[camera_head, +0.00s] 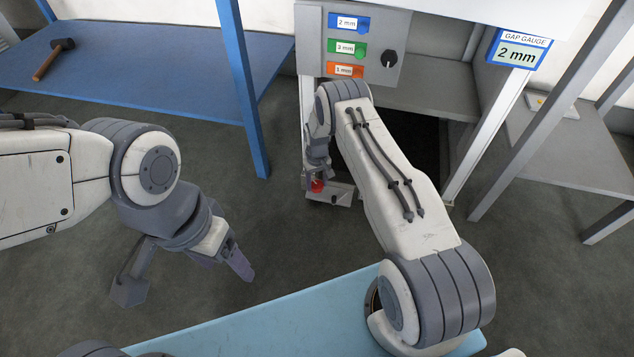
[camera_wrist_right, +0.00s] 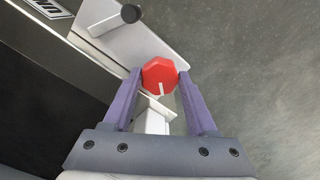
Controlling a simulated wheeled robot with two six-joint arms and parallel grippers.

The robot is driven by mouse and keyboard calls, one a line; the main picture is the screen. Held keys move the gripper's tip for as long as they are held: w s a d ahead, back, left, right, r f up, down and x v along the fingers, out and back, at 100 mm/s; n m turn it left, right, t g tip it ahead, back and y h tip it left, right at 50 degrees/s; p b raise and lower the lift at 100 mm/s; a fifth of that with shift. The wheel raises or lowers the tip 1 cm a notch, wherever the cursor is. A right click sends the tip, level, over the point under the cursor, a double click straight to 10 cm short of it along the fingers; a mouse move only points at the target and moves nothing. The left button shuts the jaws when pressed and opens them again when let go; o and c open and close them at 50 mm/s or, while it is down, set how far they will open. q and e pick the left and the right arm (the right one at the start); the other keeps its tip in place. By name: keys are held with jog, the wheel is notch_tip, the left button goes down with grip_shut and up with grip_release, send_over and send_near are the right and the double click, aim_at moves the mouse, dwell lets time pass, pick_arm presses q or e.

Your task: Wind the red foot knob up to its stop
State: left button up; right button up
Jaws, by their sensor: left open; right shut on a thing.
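The red foot knob (camera_head: 317,186) is low at the foot of the dispenser frame, in front of its light metal bracket (camera_head: 342,193). In the right wrist view the knob (camera_wrist_right: 159,75) is a red faceted disc with a short white mark pointing toward the gripper's palm. My right gripper (camera_head: 318,176) is shut on it, with one purple finger on each side (camera_wrist_right: 160,80). My left gripper (camera_head: 190,275) is open and empty above the floor at the left, well away from the knob.
A gap gauge sign (camera_head: 517,50) reads 2 mm. A blue bench (camera_head: 150,75) holds a hammer (camera_head: 52,60). The floor between is clear.

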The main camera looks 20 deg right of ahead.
aim_at(317, 185)
jog(key=shift+s+f, duration=0.1)
jog(key=shift+s, duration=0.05)
jog(key=o, duration=1.1)
notch_tip(317, 185, up, 11)
jog(key=p, duration=0.5)
jog(key=shift+f+p, duration=0.2)
jog(key=shift+p, duration=0.15)
